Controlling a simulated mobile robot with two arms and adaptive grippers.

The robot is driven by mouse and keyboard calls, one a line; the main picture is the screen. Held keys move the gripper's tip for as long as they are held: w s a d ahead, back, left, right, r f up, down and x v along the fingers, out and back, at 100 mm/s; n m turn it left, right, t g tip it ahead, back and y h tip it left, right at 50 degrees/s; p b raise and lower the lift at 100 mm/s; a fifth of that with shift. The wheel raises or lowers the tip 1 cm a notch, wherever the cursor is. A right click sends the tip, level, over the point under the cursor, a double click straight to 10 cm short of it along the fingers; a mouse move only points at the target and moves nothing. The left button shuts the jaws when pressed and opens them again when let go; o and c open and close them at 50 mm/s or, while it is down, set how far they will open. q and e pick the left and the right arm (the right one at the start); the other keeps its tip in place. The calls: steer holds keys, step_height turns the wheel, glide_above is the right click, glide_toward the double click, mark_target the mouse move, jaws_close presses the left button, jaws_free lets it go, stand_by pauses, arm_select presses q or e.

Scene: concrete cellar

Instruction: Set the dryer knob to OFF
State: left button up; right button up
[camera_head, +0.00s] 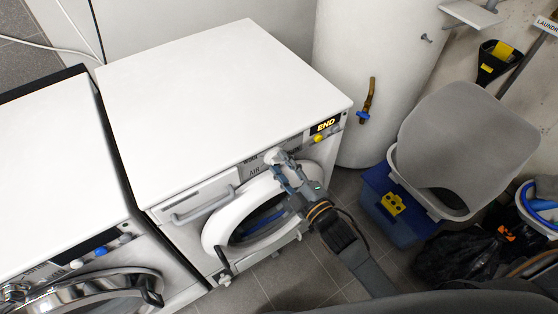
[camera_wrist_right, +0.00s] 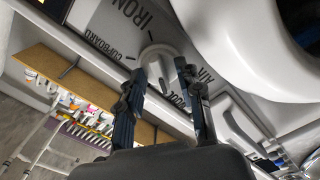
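The dryer (camera_head: 215,105) is the white machine in the middle of the head view, with a lit END display (camera_head: 326,125) on its front panel. Its white round knob (camera_head: 273,156) also shows in the right wrist view (camera_wrist_right: 158,52). Around the knob, the dial reads IRON, CUPBOARD and AIR; another word is partly hidden by a finger. No OFF mark is readable, and I cannot tell the knob's setting. My right gripper (camera_head: 282,169) is at the knob, its two fingers (camera_wrist_right: 161,70) apart on either side of it. Contact is unclear. My left gripper is out of view.
The dryer's round door (camera_head: 217,232) is below the knob, near my right arm. A second machine (camera_head: 50,170) stands to the left. Some tiled floor is clear in front.

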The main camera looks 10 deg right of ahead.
jaws_close()
steer(key=shift+r, duration=0.1)
steer(key=shift+r+m+p, duration=0.1)
steer(key=shift+m+p, duration=0.55)
steer(key=shift+m, duration=0.35)
steer(key=shift+m+p, duration=0.4)
steer(key=shift+m, duration=0.9)
